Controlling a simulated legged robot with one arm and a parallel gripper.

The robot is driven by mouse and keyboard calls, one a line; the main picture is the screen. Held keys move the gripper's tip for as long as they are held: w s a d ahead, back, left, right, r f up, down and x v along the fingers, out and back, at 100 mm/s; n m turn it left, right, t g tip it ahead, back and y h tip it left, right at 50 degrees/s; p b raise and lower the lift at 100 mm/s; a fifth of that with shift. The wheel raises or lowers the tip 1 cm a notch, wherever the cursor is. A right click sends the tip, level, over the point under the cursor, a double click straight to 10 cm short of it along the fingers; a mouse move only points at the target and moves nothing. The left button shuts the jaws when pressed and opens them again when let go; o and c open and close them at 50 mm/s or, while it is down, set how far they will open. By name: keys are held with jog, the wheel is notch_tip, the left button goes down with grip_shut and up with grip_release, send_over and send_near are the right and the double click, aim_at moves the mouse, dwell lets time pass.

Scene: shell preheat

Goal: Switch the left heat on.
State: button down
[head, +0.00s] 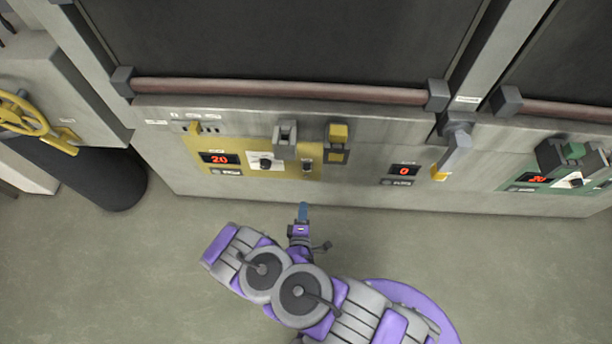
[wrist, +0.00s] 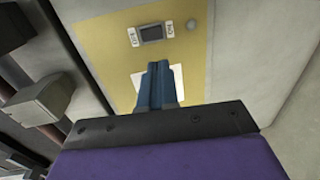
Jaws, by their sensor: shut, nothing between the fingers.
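The left heat panel (head: 235,143) is a yellow plate on the grey machine front, with a red display (head: 219,158) reading 20 and a dark dial on a white plate (head: 255,158). A small dark switch (head: 307,166) sits at the panel's right end. In the wrist view a dark rocker switch (wrist: 151,33) has small labels at its two ends, too blurred to read surely. A small round button or lamp (wrist: 191,24) is beside it. My gripper (head: 303,207) has its blue fingers shut and empty, below and apart from the switch. In the wrist view the fingers (wrist: 158,78) partly cover the white plate.
A grey lever (head: 285,133) and a yellow-topped handle (head: 338,134) jut out above the panel. A second display (head: 404,170) reads 0. A green panel (head: 525,181) is at far right. A yellow handwheel (head: 22,118) is at left. Floor around me is clear.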

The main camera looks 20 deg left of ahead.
aim_at(306, 170)
jog(key=b+x, duration=0.3)
jog(key=x, duration=1.1)
